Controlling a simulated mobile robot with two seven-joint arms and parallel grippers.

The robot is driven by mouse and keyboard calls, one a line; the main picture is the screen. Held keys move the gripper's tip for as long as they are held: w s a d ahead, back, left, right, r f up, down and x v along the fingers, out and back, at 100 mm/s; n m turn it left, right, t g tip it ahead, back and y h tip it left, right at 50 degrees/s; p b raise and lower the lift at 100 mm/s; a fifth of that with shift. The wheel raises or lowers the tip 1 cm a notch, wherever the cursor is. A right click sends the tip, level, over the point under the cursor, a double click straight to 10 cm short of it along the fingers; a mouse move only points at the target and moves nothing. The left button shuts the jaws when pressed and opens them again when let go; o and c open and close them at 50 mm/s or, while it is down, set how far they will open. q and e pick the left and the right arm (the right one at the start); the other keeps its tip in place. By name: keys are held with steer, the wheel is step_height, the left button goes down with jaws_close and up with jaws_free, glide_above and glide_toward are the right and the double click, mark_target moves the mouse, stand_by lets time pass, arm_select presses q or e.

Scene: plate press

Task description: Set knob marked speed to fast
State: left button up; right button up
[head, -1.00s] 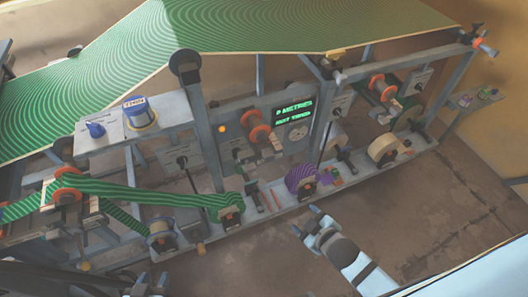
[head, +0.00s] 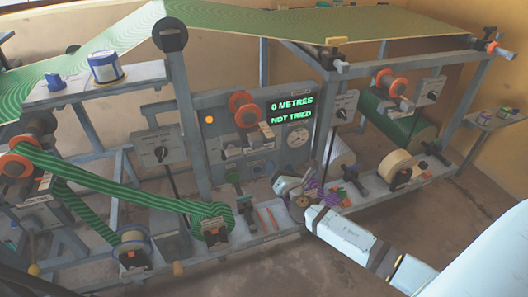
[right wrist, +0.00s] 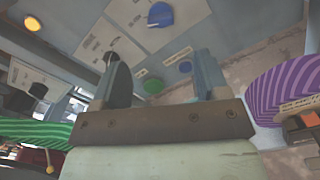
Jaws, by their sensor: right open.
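My right gripper (head: 288,186) is in front of the press frame, low beside the purple striped roll (head: 312,192). In the right wrist view its two fingers (right wrist: 162,78) are apart with nothing between them. Past the fingertips, a blue knob (right wrist: 159,15) sits on a pale plate with a printed scale. A dark knob on another marked plate (right wrist: 100,42) is partly hidden by the left finger. The lettering is too small to read, so I cannot tell which knob is marked speed. My left gripper is not in view.
The lit display (head: 291,112) reads 0 metres, not tried. The purple roll also shows at the right in the wrist view (right wrist: 285,85). A green striped belt (head: 120,195) runs at left.

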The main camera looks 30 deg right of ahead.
mark_target(268, 147)
steer(key=b+x, duration=0.1)
steer(key=x, duration=1)
steer(key=shift+w+b, duration=0.3)
steer(key=shift+w, duration=0.1)
steer(key=c, duration=0.9)
